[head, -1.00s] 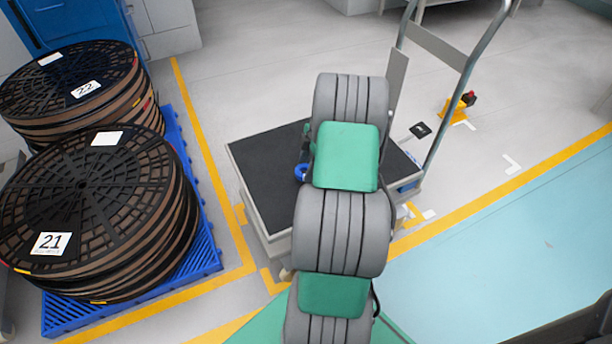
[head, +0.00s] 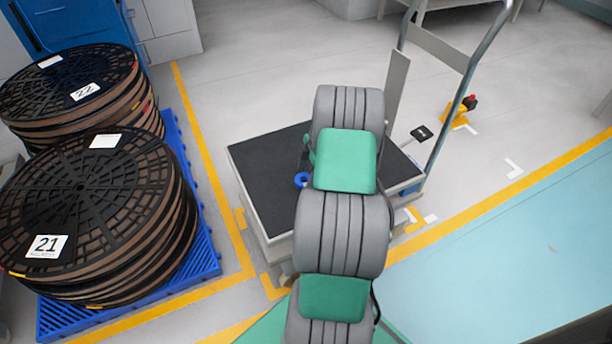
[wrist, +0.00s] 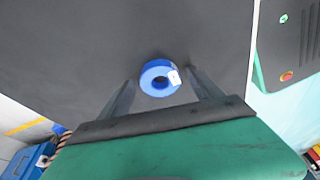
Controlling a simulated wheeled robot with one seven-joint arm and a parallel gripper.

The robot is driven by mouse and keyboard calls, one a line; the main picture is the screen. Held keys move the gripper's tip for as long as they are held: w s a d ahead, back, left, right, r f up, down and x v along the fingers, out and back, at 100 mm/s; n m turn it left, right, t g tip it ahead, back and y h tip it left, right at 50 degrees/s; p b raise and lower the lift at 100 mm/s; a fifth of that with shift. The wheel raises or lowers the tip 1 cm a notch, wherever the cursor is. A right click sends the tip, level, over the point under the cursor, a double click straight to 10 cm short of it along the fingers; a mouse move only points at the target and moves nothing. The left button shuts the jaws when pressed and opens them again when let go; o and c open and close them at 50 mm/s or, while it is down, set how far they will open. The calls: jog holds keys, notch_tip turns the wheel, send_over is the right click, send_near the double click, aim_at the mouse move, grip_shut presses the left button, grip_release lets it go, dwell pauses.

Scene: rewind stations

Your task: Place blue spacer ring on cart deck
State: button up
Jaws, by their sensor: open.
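The blue spacer ring (wrist: 159,78) lies flat on the dark cart deck (wrist: 70,50) in the wrist view, with a white label on its right side. My gripper (wrist: 162,90) is open, its two fingers apart on either side of the ring; I cannot tell whether they touch it. In the head view the ring (head: 301,180) shows as a small blue piece on the cart deck (head: 265,165), left of my green-and-grey arm. My arm hides the gripper's fingers and the deck's middle there.
Large black reels (head: 85,200) are stacked on a blue pallet (head: 205,255) at left. The cart's tall handle (head: 455,105) rises at the back right. A yellow stand with a red button (head: 462,107) is on the floor beyond it. Floor between pallet and cart is clear.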

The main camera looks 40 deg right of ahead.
jog(key=p+v, duration=0.4)
jog(key=v, duration=0.8)
jog(key=w+a+r+m+h, duration=0.15)
jog(key=a+r, duration=0.25)
jog(key=a, duration=0.4)
jog(key=w+a+r+m+y, duration=0.1)
jog(key=a+r+m, duration=0.25)
jog(key=a, duration=0.45)
jog(key=s+a+r+m+h, duration=0.1)
jog(key=s+a+m, duration=0.2)
jog(key=s+a, duration=0.3)
jog(key=s+a+r+m+h, duration=0.1)
jog(key=s+a+m, duration=0.3)
jog(key=s+a, duration=0.3)
jog(key=a, duration=0.5)
jog(key=shift+a+r+t, duration=0.2)
jog(key=shift+r+t, duration=0.05)
jog(key=shift+t, duration=0.15)
